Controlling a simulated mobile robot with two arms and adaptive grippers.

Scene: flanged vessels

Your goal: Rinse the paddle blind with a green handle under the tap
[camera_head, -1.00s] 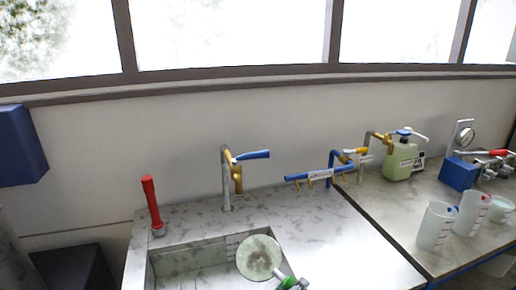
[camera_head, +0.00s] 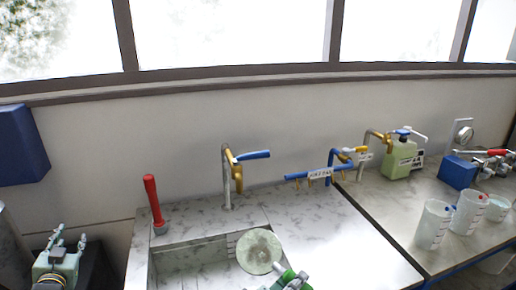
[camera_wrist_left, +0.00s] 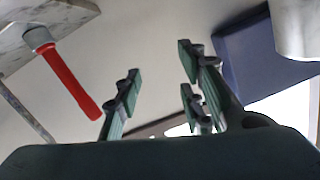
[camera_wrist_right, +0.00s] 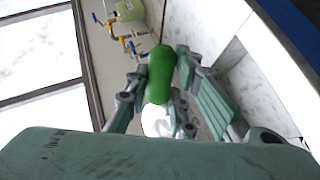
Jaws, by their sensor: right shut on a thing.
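The paddle blind (camera_head: 260,250) has a round grey-green speckled disc and a green handle (camera_wrist_right: 160,75). My right gripper (camera_head: 290,277) is shut on the handle and holds the disc over the right part of the sink. The tap (camera_head: 228,178) has a grey riser, a brass body and a blue lever (camera_head: 252,155). It stands behind the sink (camera_head: 195,262), above and left of the disc in the head view. No water stream shows. My left gripper (camera_head: 62,245) is at the lower left, left of the sink. Its fingers are apart and empty in the left wrist view (camera_wrist_left: 160,85).
A red-handled tool (camera_head: 153,203) stands at the sink's back left corner. A blue pipe fitting (camera_head: 318,173) is right of the tap. A green bottle (camera_head: 400,158), a blue box (camera_head: 458,172) and beakers (camera_head: 433,225) stand on the right counter. The middle counter is clear.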

